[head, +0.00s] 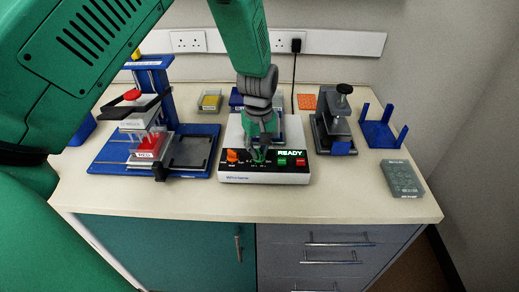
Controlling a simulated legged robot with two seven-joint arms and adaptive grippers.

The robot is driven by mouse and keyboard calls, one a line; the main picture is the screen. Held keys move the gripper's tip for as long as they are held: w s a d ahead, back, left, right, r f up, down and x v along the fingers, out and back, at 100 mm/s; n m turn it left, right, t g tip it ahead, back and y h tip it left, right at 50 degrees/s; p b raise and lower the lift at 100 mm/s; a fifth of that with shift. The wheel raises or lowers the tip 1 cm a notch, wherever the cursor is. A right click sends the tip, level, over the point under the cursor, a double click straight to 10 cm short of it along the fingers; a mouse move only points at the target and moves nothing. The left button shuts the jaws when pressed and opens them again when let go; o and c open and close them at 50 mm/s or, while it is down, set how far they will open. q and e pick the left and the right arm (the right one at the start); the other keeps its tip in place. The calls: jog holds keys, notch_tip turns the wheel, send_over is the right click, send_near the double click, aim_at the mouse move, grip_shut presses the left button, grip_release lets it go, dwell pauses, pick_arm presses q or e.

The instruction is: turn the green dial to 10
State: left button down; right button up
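A white device with a black front panel (268,178) stands in the middle of the bench, its display reading READY. An orange dial (232,155) is at the left of the panel. My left gripper (259,148) points down over the panel, right of the orange dial. A small patch of green shows at its fingertips, where the green dial (257,156) appears to be, mostly hidden by the fingers. I cannot tell whether the fingers touch or grip it, nor read its setting. My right gripper is not in view.
A blue-based rig (105,152) with a red-topped part stands left of the device. A grey clamp-like stand (333,128), a blue holder (378,134) and a grey-green plate (402,178) are to the right. Yellow tips in a box (210,101) sit behind. The bench front is clear.

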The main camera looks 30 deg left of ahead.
pick_arm(q)
jog(key=shift+r+m, duration=0.1)
jog(key=shift+m, duration=0.3)
jog(key=shift+w+m+p, duration=0.1)
jog(key=shift+m+p, duration=0.4)
jog(key=shift+p, duration=0.1)
jog(key=m+p, duration=0.1)
jog(key=m, duration=0.1)
jog(key=shift+m, duration=0.3)
jog(key=m+p, duration=0.2)
jog(key=m, duration=0.3)
jog(key=shift+w, duration=0.1)
jog(key=shift+m, duration=0.4)
jog(key=c, duration=1.7)
grip_release()
